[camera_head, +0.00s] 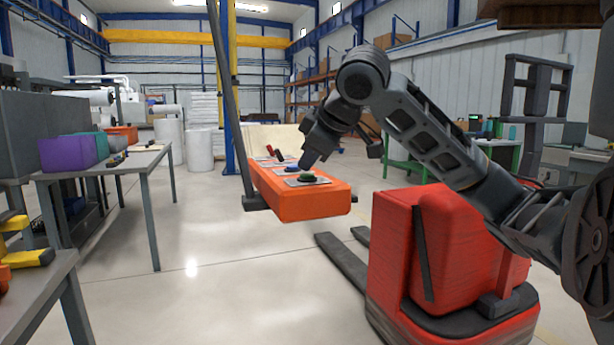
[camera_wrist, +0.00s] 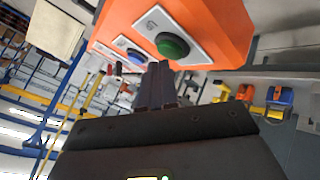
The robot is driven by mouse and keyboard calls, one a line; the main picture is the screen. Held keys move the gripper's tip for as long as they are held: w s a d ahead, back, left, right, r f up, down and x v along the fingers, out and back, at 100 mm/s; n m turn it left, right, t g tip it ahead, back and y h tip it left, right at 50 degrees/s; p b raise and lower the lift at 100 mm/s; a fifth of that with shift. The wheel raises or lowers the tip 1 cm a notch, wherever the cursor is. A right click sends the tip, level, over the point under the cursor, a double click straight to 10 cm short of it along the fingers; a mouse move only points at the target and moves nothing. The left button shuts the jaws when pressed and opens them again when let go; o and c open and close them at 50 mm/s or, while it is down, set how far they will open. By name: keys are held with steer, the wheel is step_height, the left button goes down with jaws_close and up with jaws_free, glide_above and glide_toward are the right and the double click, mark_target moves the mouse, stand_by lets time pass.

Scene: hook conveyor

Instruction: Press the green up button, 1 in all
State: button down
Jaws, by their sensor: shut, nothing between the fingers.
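The orange control box (camera_head: 300,204) hangs in the middle of the head view. The green button (camera_head: 307,178) sits on a pale plate at its near end. In the wrist view the green button (camera_wrist: 172,45) is a round dome on a plate with an arrow mark. A blue button (camera_wrist: 137,57) is beside it. My gripper (camera_head: 306,164) is shut and empty, pointing down just above the green button. In the wrist view my gripper's fingertips (camera_wrist: 160,68) end close beside the button's edge. I cannot tell whether they touch it.
A dark post (camera_head: 229,90) stands at the box's left side. A red pallet truck (camera_head: 440,255) stands right of the box, below my arm. Tables with a purple bin (camera_head: 68,153) are at the left. The floor between is clear.

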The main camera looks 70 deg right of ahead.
mark_target(309, 176)
steer(key=shift+f+b, duration=0.3)
steer(key=shift+f, duration=0.15)
stand_by(0.5)
steer(key=shift+r, duration=0.15)
steer(key=shift+r+p, duration=0.7)
steer(key=shift+r+p, duration=2.1)
steer(key=shift+r, duration=0.4)
